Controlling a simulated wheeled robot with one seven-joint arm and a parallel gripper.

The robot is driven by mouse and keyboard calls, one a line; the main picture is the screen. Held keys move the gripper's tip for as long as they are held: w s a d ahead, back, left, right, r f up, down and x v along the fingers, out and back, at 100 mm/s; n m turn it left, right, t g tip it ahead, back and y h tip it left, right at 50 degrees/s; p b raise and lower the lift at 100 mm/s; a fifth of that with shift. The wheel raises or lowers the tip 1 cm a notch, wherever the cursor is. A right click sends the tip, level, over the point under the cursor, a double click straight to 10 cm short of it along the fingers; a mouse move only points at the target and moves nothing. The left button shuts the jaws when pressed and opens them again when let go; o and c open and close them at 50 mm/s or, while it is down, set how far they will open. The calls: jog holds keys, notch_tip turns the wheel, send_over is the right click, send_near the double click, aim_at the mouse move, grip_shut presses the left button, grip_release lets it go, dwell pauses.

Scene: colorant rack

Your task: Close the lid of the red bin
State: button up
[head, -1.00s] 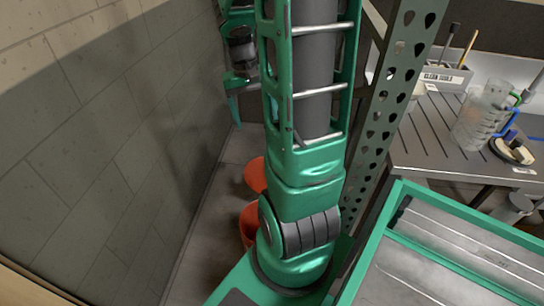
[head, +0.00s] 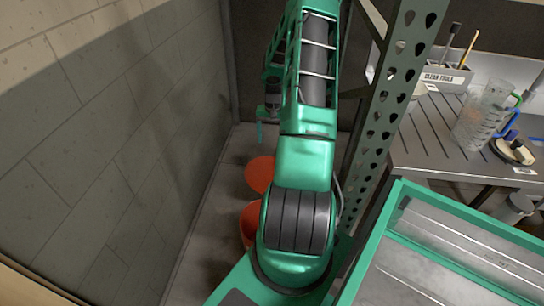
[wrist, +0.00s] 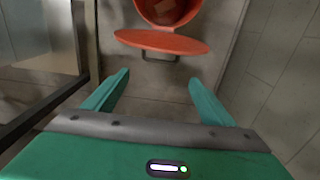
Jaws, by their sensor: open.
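The red bin (head: 248,222) stands on the floor by the left wall, partly hidden behind my arm. Its lid (head: 260,174) is open and shows as an orange-red disc on the far side of the bin's mouth. In the wrist view the bin's open mouth (wrist: 166,10) is at the top, with the lid (wrist: 160,42) in front of it, seen at a slant. A small dark bar shows just under the lid. My gripper (wrist: 157,86) is open and empty, its green fingers apart and short of the lid.
The tiled wall (head: 110,150) runs along the left of a narrow strip of floor. A perforated green rack post (head: 385,110) stands right of my arm. A slatted worktop (head: 425,140) with a clear jug (head: 480,118) and a tool box (head: 445,76) is further right.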

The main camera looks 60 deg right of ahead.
notch_tip(320, 180, down, 11)
jog(key=shift+r, duration=0.1)
dwell(0.4)
jog(key=shift+c, duration=0.3)
